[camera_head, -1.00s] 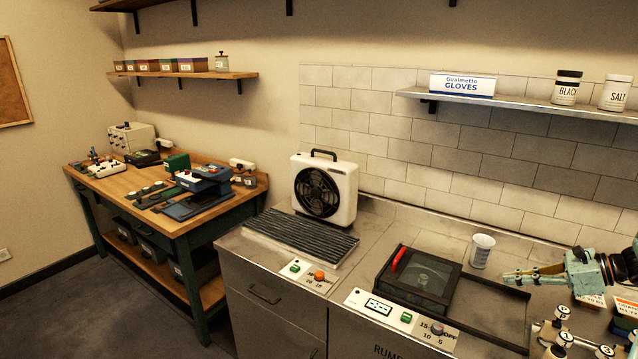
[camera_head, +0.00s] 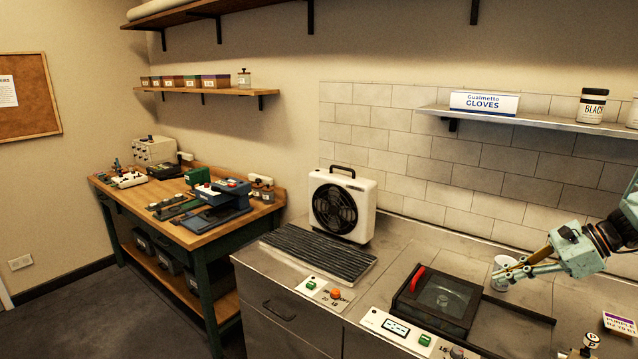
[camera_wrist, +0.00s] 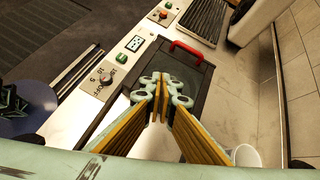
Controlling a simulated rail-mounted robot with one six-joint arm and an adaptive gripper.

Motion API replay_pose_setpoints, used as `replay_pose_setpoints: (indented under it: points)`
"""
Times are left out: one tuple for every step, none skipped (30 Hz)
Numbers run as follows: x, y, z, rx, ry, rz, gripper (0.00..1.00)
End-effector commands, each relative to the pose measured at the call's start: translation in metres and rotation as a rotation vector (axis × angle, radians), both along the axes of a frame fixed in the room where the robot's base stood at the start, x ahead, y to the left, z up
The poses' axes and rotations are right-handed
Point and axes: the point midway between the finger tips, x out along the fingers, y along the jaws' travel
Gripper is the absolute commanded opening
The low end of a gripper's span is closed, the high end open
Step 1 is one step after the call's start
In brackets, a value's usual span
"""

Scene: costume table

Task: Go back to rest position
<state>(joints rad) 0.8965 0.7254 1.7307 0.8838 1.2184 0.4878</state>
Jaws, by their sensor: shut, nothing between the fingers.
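My gripper (camera_head: 507,275) is at the right of the head view, above the metal counter, with its pale green fingers pointing left. It is shut and holds nothing. In the wrist view my gripper (camera_wrist: 160,82) shows its fingertips together, with the dark lidded box behind them. A white cup (camera_head: 503,270) stands on the counter behind the fingers, partly hidden by them. It also shows at the lower right of the wrist view (camera_wrist: 246,155).
A dark glass-lidded box (camera_head: 437,299) with a red handle sits left of my gripper. Farther left are a control panel (camera_head: 400,331), a ribbed mat (camera_head: 318,252) and a white fan (camera_head: 341,206). A wall shelf (camera_head: 540,122) holds a gloves box and jars. A wooden workbench (camera_head: 185,232) stands far left.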

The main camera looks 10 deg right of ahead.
Motion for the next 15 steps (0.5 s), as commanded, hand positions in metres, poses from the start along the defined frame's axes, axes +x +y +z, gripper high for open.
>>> replay_pose_setpoints:
  points:
    - [0.000, 0.011, 0.008, -0.017, -0.004, 0.023, 0.00]
    - [0.000, 0.016, 0.012, -0.026, -0.005, 0.036, 0.00]
    - [-0.001, 0.024, 0.017, -0.038, -0.007, 0.054, 0.00]
    - [-0.002, 0.030, 0.021, -0.047, -0.009, 0.068, 0.00]
    - [-0.002, 0.035, 0.024, -0.058, -0.010, 0.081, 0.00]
    - [-0.003, 0.042, 0.029, -0.070, -0.013, 0.098, 0.00]
    - [-0.004, 0.048, 0.033, -0.080, -0.016, 0.112, 0.00]
    - [-0.005, 0.054, 0.036, -0.090, -0.018, 0.125, 0.00]
    - [-0.006, 0.061, 0.041, -0.102, -0.019, 0.141, 0.00]
    - [-0.007, 0.066, 0.044, -0.112, -0.022, 0.154, 0.00]
    - [-0.008, 0.072, 0.048, -0.121, -0.024, 0.167, 0.00]
    - [-0.010, 0.079, 0.052, -0.134, -0.027, 0.185, 0.00]
    - [-0.011, 0.085, 0.056, -0.144, -0.029, 0.199, 0.00]
    - [-0.013, 0.090, 0.059, -0.153, -0.032, 0.213, 0.00]
    - [-0.014, 0.097, 0.064, -0.165, -0.035, 0.229, 0.00]
